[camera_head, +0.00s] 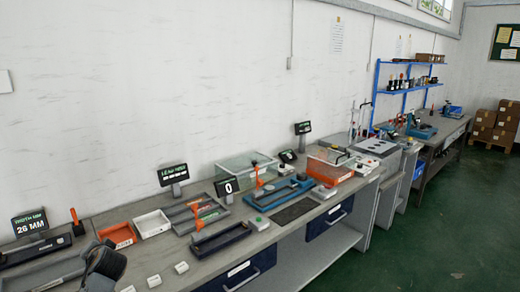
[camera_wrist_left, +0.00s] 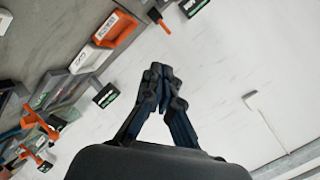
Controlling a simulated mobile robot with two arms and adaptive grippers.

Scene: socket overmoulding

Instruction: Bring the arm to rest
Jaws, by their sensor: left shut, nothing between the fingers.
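My left gripper (camera_wrist_left: 160,78) shows in the left wrist view with its dark fingers together and nothing between them. It is in the air, apart from the bench, with the white wall behind it. In the head view a dark part of my left arm (camera_head: 103,265) rises at the bottom left, in front of the bench (camera_head: 205,262); the fingers cannot be made out there. My right gripper is in neither view.
On the bench stand a white tray (camera_head: 152,223), an orange bin (camera_head: 118,235), a dark long tray (camera_head: 220,238), a blue fixture (camera_head: 285,193) and several small display signs. Small white blocks (camera_head: 181,267) lie near the front edge. Green floor (camera_head: 400,245) is clear at the right.

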